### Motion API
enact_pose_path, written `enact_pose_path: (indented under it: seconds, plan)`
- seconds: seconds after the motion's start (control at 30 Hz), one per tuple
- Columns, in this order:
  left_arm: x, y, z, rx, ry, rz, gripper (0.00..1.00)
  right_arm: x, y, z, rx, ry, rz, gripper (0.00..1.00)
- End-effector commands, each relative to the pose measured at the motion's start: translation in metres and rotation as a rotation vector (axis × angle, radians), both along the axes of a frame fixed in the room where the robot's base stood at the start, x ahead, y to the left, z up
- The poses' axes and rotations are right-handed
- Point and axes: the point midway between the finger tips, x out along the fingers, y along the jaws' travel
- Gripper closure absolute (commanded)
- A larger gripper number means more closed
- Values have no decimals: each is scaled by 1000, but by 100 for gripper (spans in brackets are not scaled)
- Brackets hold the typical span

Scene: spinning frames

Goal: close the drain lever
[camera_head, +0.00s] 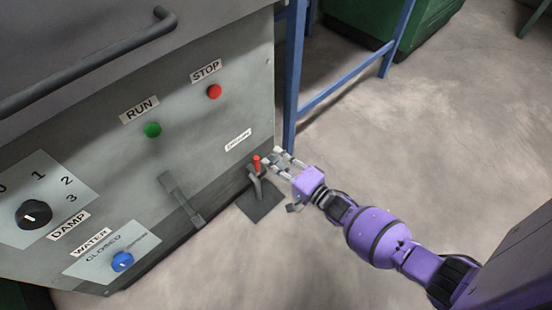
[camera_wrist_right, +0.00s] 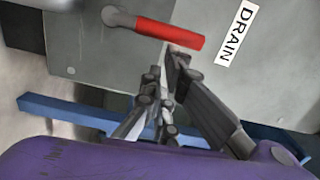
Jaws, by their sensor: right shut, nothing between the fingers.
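The drain lever (camera_head: 256,163) has a red grip and a grey shaft, low on the right end of the grey machine. In the head view its grip points up. In the right wrist view the red grip (camera_wrist_right: 168,34) lies across the top, its free end toward the DRAIN label (camera_wrist_right: 236,32). My right gripper (camera_head: 272,157) is shut and empty, just right of the red grip. In the wrist view its fingertips (camera_wrist_right: 167,68) are close to the grip's underside; I cannot tell whether they touch it. My left gripper is not in view.
The machine front carries a green RUN button (camera_head: 152,130), a red STOP button (camera_head: 214,91), a black DAMP knob (camera_head: 34,214) and a blue WATER knob (camera_head: 122,261). A blue frame (camera_head: 345,80) stands behind my right gripper. The floor (camera_head: 450,130) to the right is clear.

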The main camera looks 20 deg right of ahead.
Motion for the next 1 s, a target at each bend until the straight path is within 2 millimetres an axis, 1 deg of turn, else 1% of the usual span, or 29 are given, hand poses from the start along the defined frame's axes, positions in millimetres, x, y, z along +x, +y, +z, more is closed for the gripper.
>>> enact_pose_path:
  seconds: [0.37, 0.57, 0.77, 1.0]
  plan:
    - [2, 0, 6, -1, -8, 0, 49, -2, 5, 3, -58, -21, 1, 100]
    - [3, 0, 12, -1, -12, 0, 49, -4, 10, 7, -127, -46, 1, 100]
    - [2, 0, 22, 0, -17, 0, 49, -8, 21, 12, -263, -95, 1, 100]
    - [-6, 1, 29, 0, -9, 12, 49, -14, 37, 17, -477, -173, 0, 100]
